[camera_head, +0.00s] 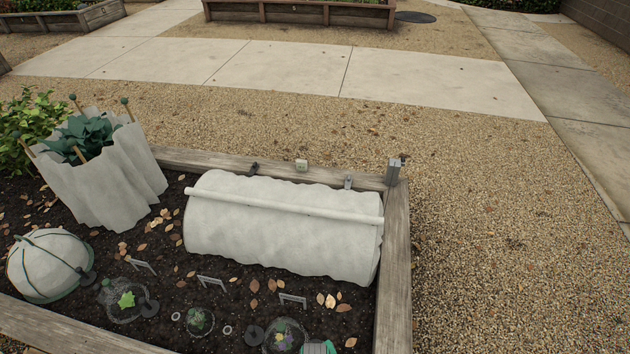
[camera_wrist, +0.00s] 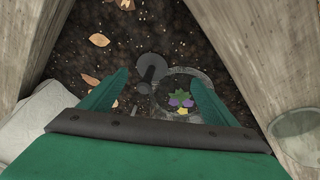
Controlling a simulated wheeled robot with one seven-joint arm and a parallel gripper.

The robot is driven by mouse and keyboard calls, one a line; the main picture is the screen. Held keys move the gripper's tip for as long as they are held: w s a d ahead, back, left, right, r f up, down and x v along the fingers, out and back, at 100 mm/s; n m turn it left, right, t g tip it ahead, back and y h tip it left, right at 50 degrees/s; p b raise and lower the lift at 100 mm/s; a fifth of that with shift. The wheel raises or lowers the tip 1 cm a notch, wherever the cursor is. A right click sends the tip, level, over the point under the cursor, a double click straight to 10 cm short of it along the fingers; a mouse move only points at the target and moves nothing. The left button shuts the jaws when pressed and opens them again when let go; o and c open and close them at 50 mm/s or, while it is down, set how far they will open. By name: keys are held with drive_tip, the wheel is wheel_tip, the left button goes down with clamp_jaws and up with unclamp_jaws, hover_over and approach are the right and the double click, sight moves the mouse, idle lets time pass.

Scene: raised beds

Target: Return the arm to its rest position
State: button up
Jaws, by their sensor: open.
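My gripper (camera_wrist: 158,78) is open in the wrist view, with its two green fingers apart and nothing held between them. It points down over dark soil near a bed corner. A small plant with green and purple leaves (camera_wrist: 181,101) sits inside a round clear cover (camera_wrist: 205,77) below and beside the right finger. A dark round weight with a knob (camera_wrist: 150,68) lies by the cover, between the fingertips. In the head view only a green piece of my arm's end shows at the bottom edge, beside a covered plant (camera_head: 283,336). My fingertips are not visible there.
The wooden bed frame (camera_head: 397,262) bounds the soil. A long white row cover (camera_head: 280,228), a pleated white wrap (camera_head: 100,190) around a leafy plant and a white dome (camera_head: 45,265) stand inside. Open gravel (camera_head: 500,230) lies to the right. A clear disc (camera_wrist: 297,135) is at right.

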drive_tip(key=s+r+m+t, duration=0.2)
drive_tip(key=s+r+t, duration=0.15)
drive_tip(key=s, duration=0.35)
drive_tip(key=s+r+m+t, duration=0.1)
drive_tip(key=s+r+t, duration=0.2)
drive_tip(key=r, duration=0.9)
drive_tip(key=s+r+m+t, duration=0.1)
drive_tip(key=s+r+t, duration=0.2)
drive_tip(key=r, duration=0.9)
drive_tip(key=s+r+m+t, duration=0.1)
drive_tip(key=s+r+t, duration=0.2)
drive_tip(key=s+r, duration=0.5)
wheel_tip(320, 180, up, 4)
drive_tip(key=shift+d+r+m, duration=0.1)
drive_tip(key=shift+d+m, duration=0.1)
drive_tip(key=shift+m, duration=0.2)
